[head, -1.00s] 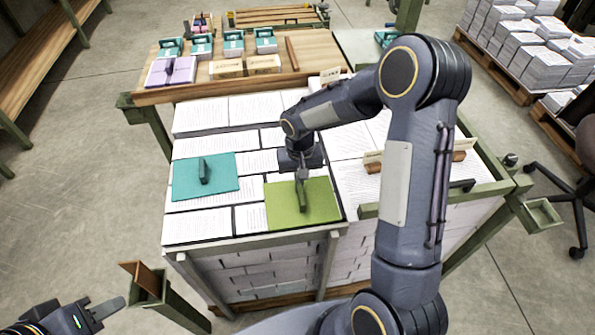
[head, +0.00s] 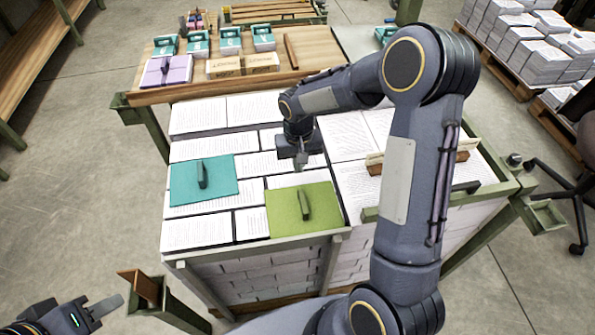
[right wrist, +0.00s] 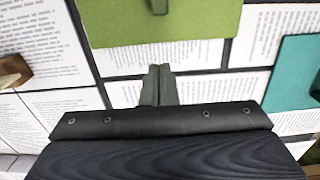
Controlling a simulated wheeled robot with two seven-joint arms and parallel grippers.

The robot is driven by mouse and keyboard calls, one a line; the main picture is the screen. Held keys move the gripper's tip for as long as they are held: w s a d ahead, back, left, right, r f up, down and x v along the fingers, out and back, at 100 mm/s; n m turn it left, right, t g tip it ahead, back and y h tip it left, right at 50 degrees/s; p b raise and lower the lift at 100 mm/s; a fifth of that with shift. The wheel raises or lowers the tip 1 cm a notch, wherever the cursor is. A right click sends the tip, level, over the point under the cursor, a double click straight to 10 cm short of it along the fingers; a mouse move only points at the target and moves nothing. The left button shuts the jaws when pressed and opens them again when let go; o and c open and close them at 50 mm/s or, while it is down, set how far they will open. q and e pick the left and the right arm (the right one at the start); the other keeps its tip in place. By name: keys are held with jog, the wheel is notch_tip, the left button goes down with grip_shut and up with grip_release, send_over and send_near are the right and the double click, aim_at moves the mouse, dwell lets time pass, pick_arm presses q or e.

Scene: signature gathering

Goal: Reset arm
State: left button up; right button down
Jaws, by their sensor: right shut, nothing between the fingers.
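My right gripper (head: 301,163) hangs above the white paper stacks (head: 225,111), just behind the green board (head: 285,212). Its two fingers are together and empty in the right wrist view (right wrist: 158,84). The green board, with a dark green upright handle, lies flat on the papers and also shows at the top of the right wrist view (right wrist: 190,28). A teal board (head: 222,188) with a similar handle lies to its left. My left gripper (head: 106,306) is low at the lower left, away from the papers; its finger opening is not clear.
A wooden table (head: 325,57) behind holds teal-topped blocks, a purple bundle (head: 170,70) and small boxes (head: 243,66). A green frame (head: 275,246) edges the stacks. A small bin (head: 146,289) stands near my left gripper. Paper piles (head: 520,50) stand at far right.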

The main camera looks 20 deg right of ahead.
notch_tip(320, 180, up, 8)
jog(key=shift+s+f, duration=0.25)
jog(key=s+a+r+t+y+p, duration=0.1)
jog(key=s+r, duration=0.3)
jog(key=s, duration=0.4)
jog(key=s+a+r+n+t+y+p, duration=0.1)
jog(key=s+r+t+p, duration=0.1)
jog(key=s+r, duration=0.3)
jog(key=s+a+r+t+y+p, duration=0.1)
jog(key=s+r, duration=0.4)
jog(key=s, duration=0.6)
jog(key=shift+a+r+t+y+p, duration=0.25)
jog(key=shift+t+y+p, duration=0.15)
jog(key=shift+t+p, duration=0.65)
